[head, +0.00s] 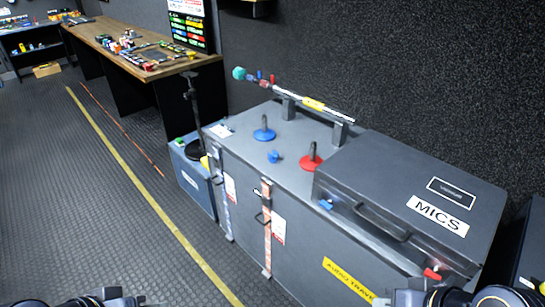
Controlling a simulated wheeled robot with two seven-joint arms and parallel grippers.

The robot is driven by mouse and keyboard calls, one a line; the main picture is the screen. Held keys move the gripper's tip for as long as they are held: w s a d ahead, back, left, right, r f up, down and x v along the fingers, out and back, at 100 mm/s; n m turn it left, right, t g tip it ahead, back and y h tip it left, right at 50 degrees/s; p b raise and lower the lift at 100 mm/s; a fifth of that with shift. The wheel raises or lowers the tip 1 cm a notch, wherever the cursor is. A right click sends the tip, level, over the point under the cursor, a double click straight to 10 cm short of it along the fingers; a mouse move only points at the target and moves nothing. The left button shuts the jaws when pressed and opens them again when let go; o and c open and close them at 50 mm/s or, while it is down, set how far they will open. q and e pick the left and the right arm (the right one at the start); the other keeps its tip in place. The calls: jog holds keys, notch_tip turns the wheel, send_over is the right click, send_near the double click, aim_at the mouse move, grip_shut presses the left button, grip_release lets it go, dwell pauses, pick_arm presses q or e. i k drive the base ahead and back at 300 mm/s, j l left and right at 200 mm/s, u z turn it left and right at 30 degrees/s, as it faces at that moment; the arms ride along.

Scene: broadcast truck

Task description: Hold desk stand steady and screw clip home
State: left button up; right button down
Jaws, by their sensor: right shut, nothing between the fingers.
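A blue desk stand (264,133), a round base with a short upright post, stands on the grey flight case. A red desk stand (311,160) with a dark post stands to its right, close to the MICS case. A small blue piece (274,157), perhaps a clip, lies between them, apart from both. My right gripper (412,297) is at the bottom edge, right of centre, partly cut off, shut and empty. My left gripper (112,296) is at the bottom left, mostly cut off; its jaws cannot be made out. Both are well away from the stands.
The grey flight case (225,150) has a raised bar (312,104) with small coloured pieces along its back. The closed MICS case (390,160) covers its right end. A workbench (110,35) with small items stands behind left. The floor at left is clear.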

aim_at(264, 134)
jog(key=i+u, duration=0.2)
jog(key=i, duration=0.3)
jog(key=i+u, duration=0.25)
jog(key=i, duration=0.3)
jog(key=i+l+u, duration=0.2)
jog(key=i, duration=0.3)
